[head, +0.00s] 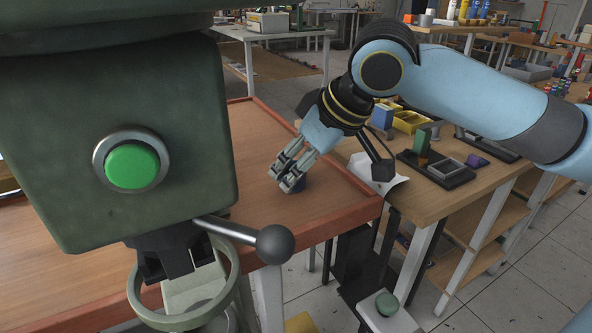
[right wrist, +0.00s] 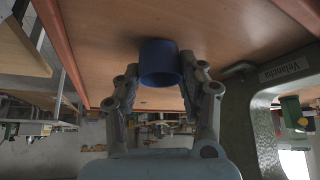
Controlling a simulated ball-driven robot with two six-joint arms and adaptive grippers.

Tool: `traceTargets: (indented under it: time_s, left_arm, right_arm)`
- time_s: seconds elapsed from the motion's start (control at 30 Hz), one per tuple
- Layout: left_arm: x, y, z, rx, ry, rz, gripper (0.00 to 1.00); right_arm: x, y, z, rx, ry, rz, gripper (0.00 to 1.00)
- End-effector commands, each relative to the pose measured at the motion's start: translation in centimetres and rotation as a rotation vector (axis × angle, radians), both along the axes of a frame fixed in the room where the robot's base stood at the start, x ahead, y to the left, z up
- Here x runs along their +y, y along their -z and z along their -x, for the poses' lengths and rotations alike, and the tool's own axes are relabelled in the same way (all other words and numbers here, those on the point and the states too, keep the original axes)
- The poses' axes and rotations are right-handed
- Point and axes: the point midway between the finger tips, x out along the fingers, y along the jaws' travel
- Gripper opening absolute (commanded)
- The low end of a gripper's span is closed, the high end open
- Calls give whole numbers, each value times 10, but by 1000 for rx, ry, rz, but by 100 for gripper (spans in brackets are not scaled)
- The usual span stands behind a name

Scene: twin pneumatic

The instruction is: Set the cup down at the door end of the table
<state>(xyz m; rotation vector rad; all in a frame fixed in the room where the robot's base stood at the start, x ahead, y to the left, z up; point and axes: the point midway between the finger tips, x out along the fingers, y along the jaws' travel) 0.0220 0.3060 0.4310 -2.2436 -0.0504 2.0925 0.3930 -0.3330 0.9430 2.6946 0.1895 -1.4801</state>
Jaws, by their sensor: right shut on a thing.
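My right gripper (head: 285,179) reaches down over the near right part of the red-edged wooden table (head: 262,127). It is shut on a small blue cup (head: 298,186), mostly hidden by the fingers in the head view. In the right wrist view the blue cup (right wrist: 159,62) sits between the two fingertips (right wrist: 162,84), with the tabletop (right wrist: 110,40) right behind it. The cup is at or very close to the tabletop; I cannot tell whether it touches. My left gripper is not in view.
A green machine (head: 60,150) with a green button (head: 132,166) and a ball-ended lever (head: 275,244) blocks the left. A side bench (head: 440,203) with trays, a black stand and a white sheet adjoins the table's right edge. The tabletop around the cup is clear.

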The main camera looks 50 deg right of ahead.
Motion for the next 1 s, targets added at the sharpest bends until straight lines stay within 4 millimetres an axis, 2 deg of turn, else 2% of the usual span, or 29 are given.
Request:
traceTargets:
  time_s: [0.3, 0.33, 0.5, 0.77, 1.0]
  left_arm:
    - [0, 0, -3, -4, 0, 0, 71]
    - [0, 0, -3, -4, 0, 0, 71]
    - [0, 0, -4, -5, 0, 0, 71]
    - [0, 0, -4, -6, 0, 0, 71]
    - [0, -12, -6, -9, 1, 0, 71]
  right_arm:
    - [0, 2, 0, -1, 0, 1, 14]
    - [0, 3, 0, -2, 0, 1, 41]
    - [0, 2, 0, -2, 0, 1, 63]
    - [0, 2, 0, -2, -1, 2, 63]
    - [-3, -19, 10, -2, -4, 9, 63]
